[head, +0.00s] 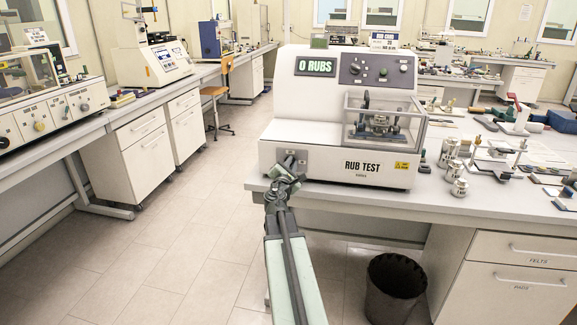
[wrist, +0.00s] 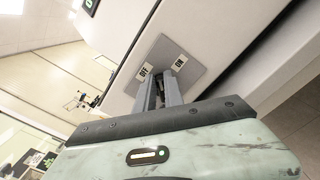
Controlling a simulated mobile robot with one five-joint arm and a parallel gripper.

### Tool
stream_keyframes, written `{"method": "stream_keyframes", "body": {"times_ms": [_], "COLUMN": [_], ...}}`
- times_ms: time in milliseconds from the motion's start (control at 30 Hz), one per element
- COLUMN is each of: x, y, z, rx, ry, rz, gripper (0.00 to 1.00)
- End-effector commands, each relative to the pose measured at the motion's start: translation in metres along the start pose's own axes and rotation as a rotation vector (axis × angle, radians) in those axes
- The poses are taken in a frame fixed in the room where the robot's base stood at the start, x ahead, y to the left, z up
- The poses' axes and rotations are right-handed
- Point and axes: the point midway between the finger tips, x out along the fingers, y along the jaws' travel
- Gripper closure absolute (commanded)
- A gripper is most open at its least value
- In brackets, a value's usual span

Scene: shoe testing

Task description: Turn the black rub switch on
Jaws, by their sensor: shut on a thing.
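The rub test machine (head: 335,110) stands on the bench, and its green display (head: 316,65) reads 0 RUBS. A grey switch plate (head: 292,158) sits low on the left of its front. In the wrist view the plate (wrist: 160,50) carries an OFF label (wrist: 144,71) on the left and an ON label (wrist: 179,64) on the right. My gripper (head: 285,172) is at the plate, its fingers (wrist: 163,84) shut on the black rub switch between the labels. The fingers hide the switch almost wholly, so I cannot tell which way it is set.
Metal weights (head: 459,187) and small tools lie on the bench to the machine's right. A black bin (head: 396,285) stands on the floor below the bench. Drawers (head: 520,270) are at the lower right. The floor to the left is open.

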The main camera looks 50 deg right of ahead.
Motion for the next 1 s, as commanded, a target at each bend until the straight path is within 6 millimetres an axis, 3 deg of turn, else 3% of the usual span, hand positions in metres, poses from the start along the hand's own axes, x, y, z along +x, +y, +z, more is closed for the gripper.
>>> {"method": "stream_keyframes", "body": {"times_ms": [600, 1000], "x": [0.002, 0.002], "y": [-0.013, -0.016], "z": [-0.001, -0.003], "rx": [0.567, 0.803], "ry": [-0.005, -0.006], "rz": [-0.003, -0.003], "gripper": [1.00, 1.00]}}
